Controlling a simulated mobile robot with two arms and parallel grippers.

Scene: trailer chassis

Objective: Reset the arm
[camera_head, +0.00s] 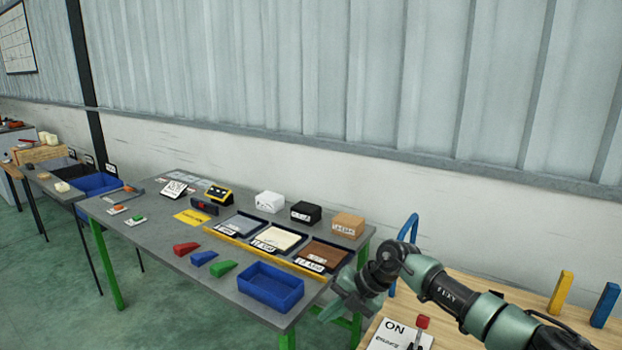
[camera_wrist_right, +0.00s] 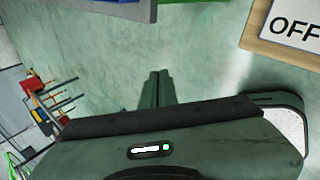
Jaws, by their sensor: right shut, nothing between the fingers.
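My right arm comes in from the lower right in the head view, over the wooden table. My right gripper (camera_head: 345,303) is in front of the grey table's right end, near the gap between the two tables. In the right wrist view my right gripper (camera_wrist_right: 158,75) has its fingers together with nothing between them, above green floor. My left gripper is not in view.
The grey table (camera_head: 150,231) carries a blue bin (camera_head: 270,287), coloured wedges, trays and boxes. The wooden table (camera_head: 470,290) holds a red-topped lever (camera_head: 422,322) beside an ON sign (camera_head: 393,335). An OFF sign (camera_wrist_right: 295,22) shows in the wrist view.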

